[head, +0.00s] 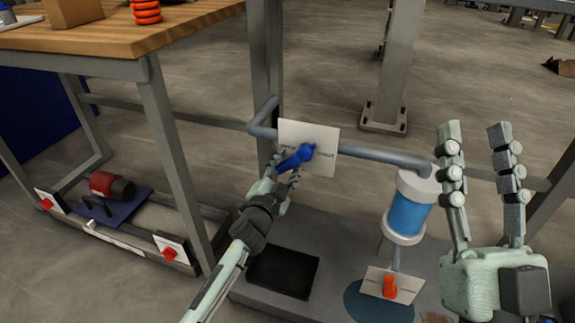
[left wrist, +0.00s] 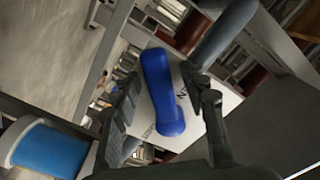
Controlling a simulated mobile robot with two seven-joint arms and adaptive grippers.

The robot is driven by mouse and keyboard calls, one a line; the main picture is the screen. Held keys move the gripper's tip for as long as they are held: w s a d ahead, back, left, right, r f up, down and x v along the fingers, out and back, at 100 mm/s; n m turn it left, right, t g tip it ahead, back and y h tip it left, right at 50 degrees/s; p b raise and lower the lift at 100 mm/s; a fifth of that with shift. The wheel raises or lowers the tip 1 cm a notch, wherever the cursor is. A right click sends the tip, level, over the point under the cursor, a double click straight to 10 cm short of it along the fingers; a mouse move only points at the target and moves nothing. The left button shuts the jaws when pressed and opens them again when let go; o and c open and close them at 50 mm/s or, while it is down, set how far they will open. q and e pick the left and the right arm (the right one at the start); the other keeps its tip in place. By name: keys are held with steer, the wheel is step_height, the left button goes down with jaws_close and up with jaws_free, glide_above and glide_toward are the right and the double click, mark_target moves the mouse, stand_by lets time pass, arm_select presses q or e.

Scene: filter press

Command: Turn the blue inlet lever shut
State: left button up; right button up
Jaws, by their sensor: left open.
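The blue inlet lever (head: 296,157) is mounted on a white plate (head: 322,135) on the grey pipe. In the head view its handle points down and to the left from its pivot. My left gripper (head: 284,172) is at the handle's free end, with its fingers open on either side. In the left wrist view the blue lever (left wrist: 160,90) lies between the two open fingers (left wrist: 165,105), and contact cannot be made out. My right gripper (head: 484,185) is open and empty at the right, fingers pointing up, away from the lever.
A blue-and-white filter cylinder (head: 408,208) stands right of the plate, with an orange lever (head: 390,287) below it. A black tray (head: 283,272) lies on the grey base. A wooden table (head: 130,35) stands at the upper left. Grey posts frame the pipe.

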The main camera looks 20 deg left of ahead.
arm_select(q)
steer(key=shift+w, duration=0.2)
steer(key=shift+c, duration=0.2)
jaws_close()
